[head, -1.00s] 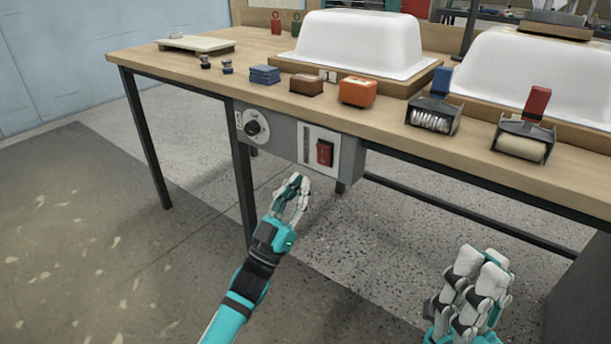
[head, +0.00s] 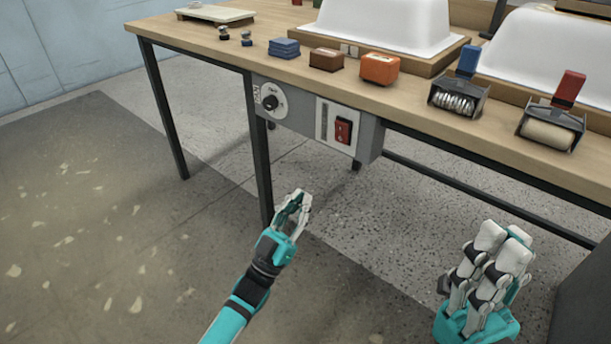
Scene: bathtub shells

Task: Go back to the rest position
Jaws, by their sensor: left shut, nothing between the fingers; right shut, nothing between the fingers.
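My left gripper (head: 299,200) is shut and empty. It is in front of the workbench, lower in the picture than the grey control box, and apart from it. My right gripper (head: 503,236) is shut and empty at the lower right, in front of the bench and touching nothing that I can see. Its fingers point up in the picture.
The wooden workbench (head: 190,33) spans the view, with a grey control box (head: 367,140) under its front edge. The floor at left is clear.

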